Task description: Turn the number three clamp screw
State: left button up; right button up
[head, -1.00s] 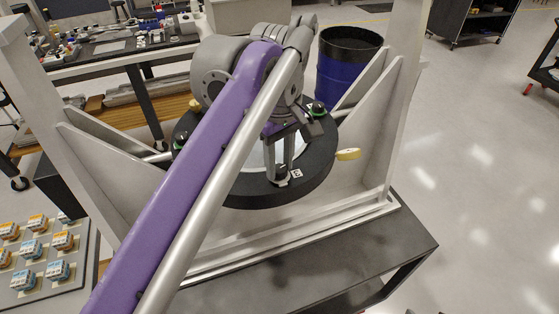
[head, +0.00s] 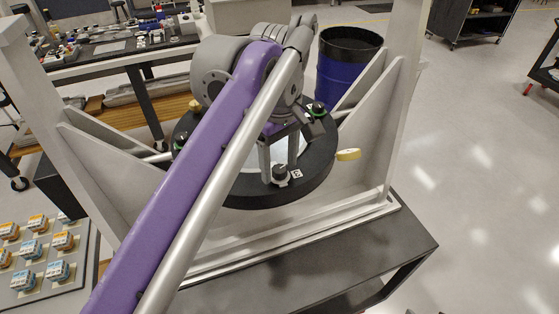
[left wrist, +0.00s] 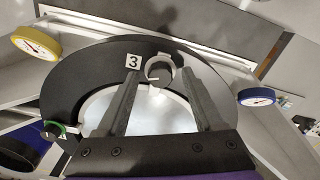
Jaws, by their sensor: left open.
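The number three clamp screw (head: 280,173) is a dark round knob on the near edge of the black mirror ring (head: 245,198), beside a white "3" label (head: 297,173). In the left wrist view the screw (left wrist: 158,70) appears between and just past my fingertips, beside the "3" label (left wrist: 133,62). My left gripper (head: 279,163) is open, its fingers straddling the screw's line with a gap on each side. It also shows in the left wrist view (left wrist: 157,76). How far its tips stand from the knob is hard to tell. My right gripper is not in view.
Green-ringed screws (head: 318,108) sit elsewhere on the ring. A yellow gauge (left wrist: 35,43) and a blue gauge (left wrist: 256,97) flank it. The white frame (head: 385,195) stands around the ring. A blue barrel (head: 345,75) is behind, and a tray of parts (head: 85,270) is at left.

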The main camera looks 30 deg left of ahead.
aim_at(280, 169)
pick_arm(q)
notch_tip(280, 169, up, 11)
jog(key=p, duration=0.1)
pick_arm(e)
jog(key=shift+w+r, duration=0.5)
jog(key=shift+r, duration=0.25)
pick_arm(q)
jog(key=shift+f, duration=0.1)
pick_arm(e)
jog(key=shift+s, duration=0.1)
